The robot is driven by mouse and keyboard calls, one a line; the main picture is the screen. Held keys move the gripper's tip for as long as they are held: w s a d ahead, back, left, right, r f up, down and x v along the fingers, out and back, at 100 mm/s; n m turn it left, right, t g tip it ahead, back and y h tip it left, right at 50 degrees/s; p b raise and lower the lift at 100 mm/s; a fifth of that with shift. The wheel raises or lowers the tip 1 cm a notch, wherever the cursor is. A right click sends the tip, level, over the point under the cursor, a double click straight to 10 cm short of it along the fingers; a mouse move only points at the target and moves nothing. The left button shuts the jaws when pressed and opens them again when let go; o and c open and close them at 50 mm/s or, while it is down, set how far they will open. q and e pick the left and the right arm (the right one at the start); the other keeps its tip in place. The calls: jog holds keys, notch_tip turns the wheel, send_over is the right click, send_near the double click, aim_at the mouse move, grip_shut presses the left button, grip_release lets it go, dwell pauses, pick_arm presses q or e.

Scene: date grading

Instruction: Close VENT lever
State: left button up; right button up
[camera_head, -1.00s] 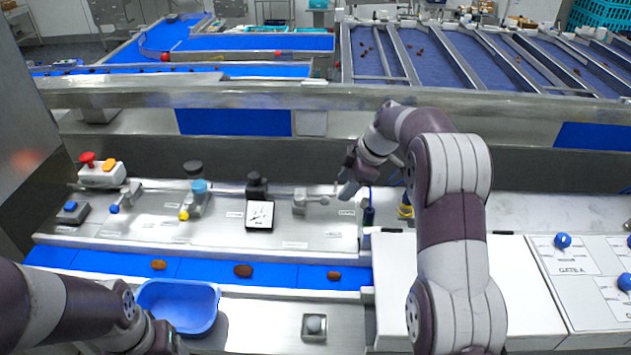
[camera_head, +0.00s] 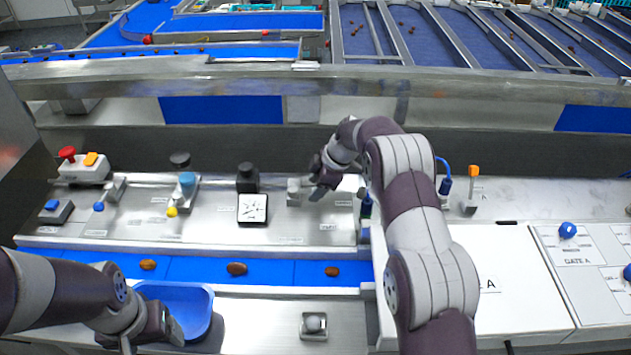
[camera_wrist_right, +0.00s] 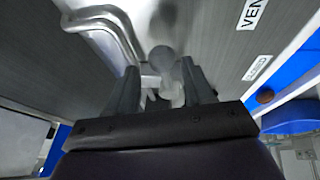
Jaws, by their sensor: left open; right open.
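The VENT lever (camera_head: 294,188) is a grey lever on the steel panel, partly hidden by my right gripper in the head view. In the right wrist view, its rounded grey knob (camera_wrist_right: 162,58) lies between and just beyond the fingertips. A VENT label (camera_wrist_right: 252,14) and a smaller label (camera_wrist_right: 257,67) are on the panel beside it. My right gripper (camera_head: 317,188) is open at the lever, its fingers (camera_wrist_right: 160,78) on either side of the handle; contact cannot be told. My left gripper (camera_head: 158,333) is open and empty at the blue tub, away from the lever.
A black knob with a gauge (camera_head: 252,208) stands left of the lever. Further left are a blue-topped valve (camera_head: 187,182) and a red-button box (camera_head: 82,168). A blue belt (camera_head: 200,270) with several dates runs in front. The blue tub (camera_head: 201,292) sits before it.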

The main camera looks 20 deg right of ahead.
jog(key=shift+s+a, duration=0.15)
jog(key=shift+s, duration=0.25)
jog(key=shift+w+f, duration=0.2)
jog(key=c, duration=0.4)
grip_shut()
pick_arm(q)
jog(key=shift+s+r, duration=0.2)
jog(key=shift+s, duration=0.15)
jog(key=shift+f, duration=0.1)
